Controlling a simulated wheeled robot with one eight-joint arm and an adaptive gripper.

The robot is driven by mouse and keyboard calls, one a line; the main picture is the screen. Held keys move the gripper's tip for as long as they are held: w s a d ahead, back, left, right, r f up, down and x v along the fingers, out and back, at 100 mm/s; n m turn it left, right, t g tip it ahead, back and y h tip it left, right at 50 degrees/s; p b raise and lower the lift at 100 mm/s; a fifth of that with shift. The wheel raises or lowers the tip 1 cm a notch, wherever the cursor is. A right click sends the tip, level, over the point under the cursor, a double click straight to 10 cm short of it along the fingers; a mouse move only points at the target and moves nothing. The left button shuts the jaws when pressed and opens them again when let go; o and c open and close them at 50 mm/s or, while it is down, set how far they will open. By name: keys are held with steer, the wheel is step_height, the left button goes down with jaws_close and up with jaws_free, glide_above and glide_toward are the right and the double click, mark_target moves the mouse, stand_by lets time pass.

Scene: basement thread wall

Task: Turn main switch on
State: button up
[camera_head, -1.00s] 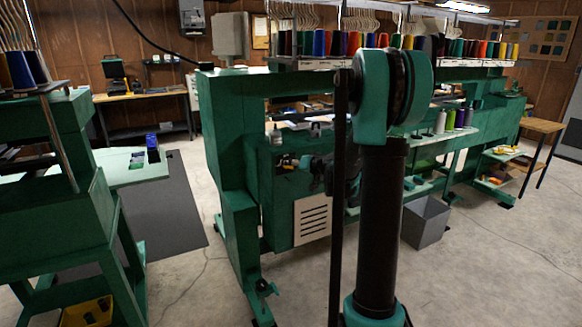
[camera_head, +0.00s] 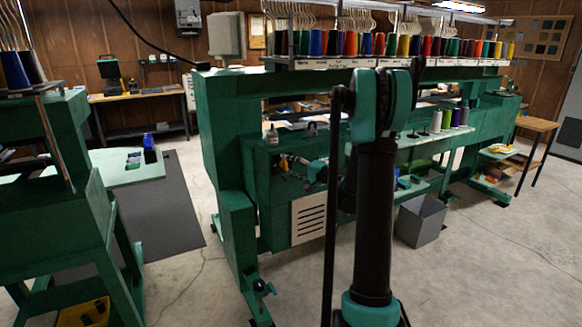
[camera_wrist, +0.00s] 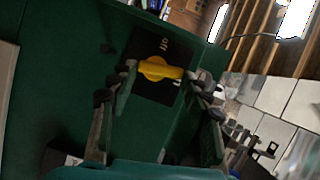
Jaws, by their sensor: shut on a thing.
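The main switch is a yellow rotary knob (camera_wrist: 160,69) on a black plate (camera_wrist: 150,42) fixed to a dark green panel (camera_wrist: 60,60) in the wrist view. White lettering that seems to read OFF stands above the knob on the plate. The knob's handle lies nearly level in the picture. My gripper (camera_wrist: 161,78) has one finger on each side of the knob and is shut on it, with the left finger close to the knob's rounded end and the right finger at its narrow end. In the head view the switch is not discernible.
A long green machine (camera_head: 222,150) with a row of thread spools (camera_head: 380,45) stands ahead of me. A grey bin (camera_head: 420,222) is on the floor at its right. A green stand (camera_head: 60,215) is at the left. Open floor lies in front.

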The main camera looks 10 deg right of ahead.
steer(key=shift+d+f+m+t+y, duration=0.15)
steer(key=shift+m+t+y, duration=0.15)
steer(key=shift+m, duration=0.6)
steer(key=o, duration=1.2)
steer(key=shift+c, duration=0.2)
steer(key=v, duration=1.2)
